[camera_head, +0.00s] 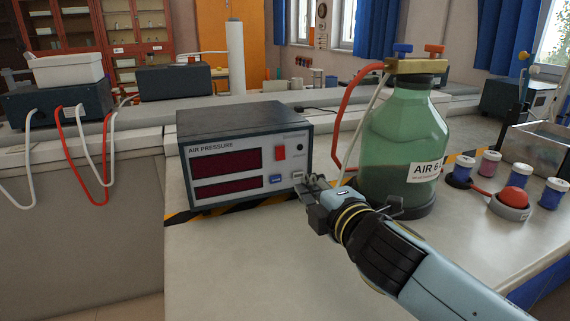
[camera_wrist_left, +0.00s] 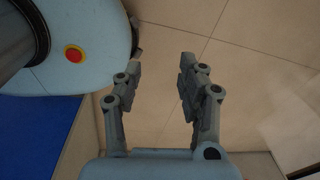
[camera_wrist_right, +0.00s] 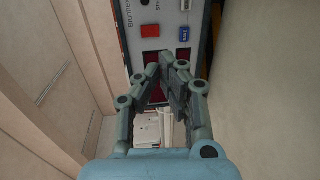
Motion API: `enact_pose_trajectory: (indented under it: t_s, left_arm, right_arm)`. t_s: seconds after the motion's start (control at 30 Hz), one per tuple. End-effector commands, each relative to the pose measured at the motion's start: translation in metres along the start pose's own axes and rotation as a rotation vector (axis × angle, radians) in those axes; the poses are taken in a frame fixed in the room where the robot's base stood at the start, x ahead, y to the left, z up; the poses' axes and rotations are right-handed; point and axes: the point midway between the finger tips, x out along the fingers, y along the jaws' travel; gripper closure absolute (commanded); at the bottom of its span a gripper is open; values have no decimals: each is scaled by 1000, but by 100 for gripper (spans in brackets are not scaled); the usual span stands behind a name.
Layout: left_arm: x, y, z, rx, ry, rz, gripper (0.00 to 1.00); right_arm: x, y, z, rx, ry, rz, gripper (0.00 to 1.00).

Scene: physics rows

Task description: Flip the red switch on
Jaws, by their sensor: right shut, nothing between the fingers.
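The red switch (camera_head: 280,152) is a small red rectangle on the front of the grey box labelled AIR PRESSURE (camera_head: 243,117), right of its dark display windows. It also shows in the right wrist view (camera_wrist_right: 150,30); I cannot tell its position. My right gripper (camera_head: 312,184) is at the box's lower right front corner, below and right of the switch. In the right wrist view its fingers (camera_wrist_right: 166,66) are together and empty, apart from the switch. My left gripper (camera_wrist_left: 160,62) is open and empty above the floor; it is outside the head view.
A blue button (camera_head: 276,180) sits below the switch. A green bottle (camera_head: 397,130) with a red hose stands close right of the box. Several small jars and a round red button (camera_head: 516,195) are further right. The bench front is clear.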

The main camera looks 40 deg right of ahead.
Motion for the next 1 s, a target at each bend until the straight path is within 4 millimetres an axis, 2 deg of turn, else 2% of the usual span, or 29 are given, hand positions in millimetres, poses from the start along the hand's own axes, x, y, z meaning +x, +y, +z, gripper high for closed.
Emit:
enact_pose_trajectory:
  t_s: [0.23,0.4,0.53,0.73,1.0]
  left_arm:
    - [-3,-1,-26,-1,39,-1,60]
    - [-3,-2,-25,-1,38,-2,60]
    - [-3,-1,-19,-1,29,-1,60]
    - [-2,-1,-13,0,19,-1,60]
    - [-2,-1,-13,0,19,-1,60]
  right_arm:
    - [51,2,0,0,0,3,100]
    - [86,2,0,0,-1,2,100]
    - [108,2,0,0,-1,2,100]
    - [125,1,0,0,-1,0,100]
    - [128,1,0,0,0,0,100]
